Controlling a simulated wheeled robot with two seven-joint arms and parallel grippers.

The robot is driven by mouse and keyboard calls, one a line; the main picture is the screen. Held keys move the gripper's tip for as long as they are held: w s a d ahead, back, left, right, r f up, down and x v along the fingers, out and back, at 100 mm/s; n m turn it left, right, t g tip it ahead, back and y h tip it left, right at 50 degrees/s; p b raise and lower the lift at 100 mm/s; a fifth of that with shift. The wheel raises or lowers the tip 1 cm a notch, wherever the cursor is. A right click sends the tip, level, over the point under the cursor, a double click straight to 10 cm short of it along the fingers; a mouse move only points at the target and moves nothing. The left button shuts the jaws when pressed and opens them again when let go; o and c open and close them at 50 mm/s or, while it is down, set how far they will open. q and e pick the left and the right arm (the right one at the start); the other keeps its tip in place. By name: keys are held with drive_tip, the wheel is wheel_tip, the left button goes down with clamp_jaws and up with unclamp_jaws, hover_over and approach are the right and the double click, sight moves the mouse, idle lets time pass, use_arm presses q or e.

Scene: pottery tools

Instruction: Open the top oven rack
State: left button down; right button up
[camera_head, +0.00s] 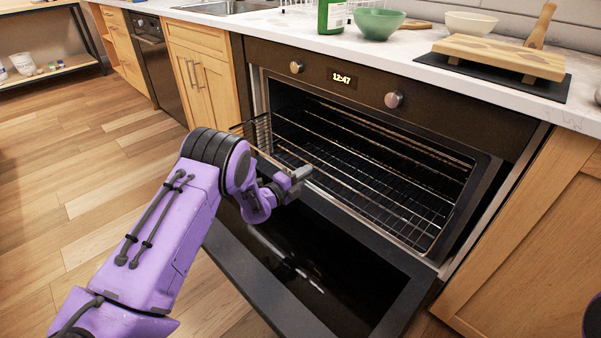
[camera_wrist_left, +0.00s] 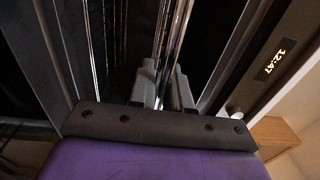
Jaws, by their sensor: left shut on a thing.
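The oven (camera_head: 440,115) has its dark door (camera_head: 320,265) folded down. The top oven rack (camera_head: 365,175) is a shiny wire grid inside the cavity, and its left front corner sticks out past the oven frame. My left gripper (camera_head: 298,176) is at the rack's front edge, above the lowered door. In the left wrist view the left gripper (camera_wrist_left: 162,88) is shut on the rack, with bright rack bars (camera_wrist_left: 178,35) running between its fingers. The exact grasp is partly hidden by the fingers. My right gripper is not seen.
The counter (camera_head: 420,43) above holds a green bowl (camera_head: 378,24), a green bottle (camera_head: 331,15) and a wooden board (camera_head: 500,55). Cabinets (camera_head: 203,80) flank the oven. The wooden floor (camera_head: 95,190) at left is clear.

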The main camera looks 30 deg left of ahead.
use_arm(q)
drive_tip(key=c, duration=1.2)
unclamp_jaws()
drive_tip(key=shift+o, duration=0.2)
drive_tip(key=p+v, duration=0.1)
drive_tip(key=v, duration=0.9)
drive_tip(key=shift+s, duration=0.2)
drive_tip(key=shift+s+a, duration=0.1)
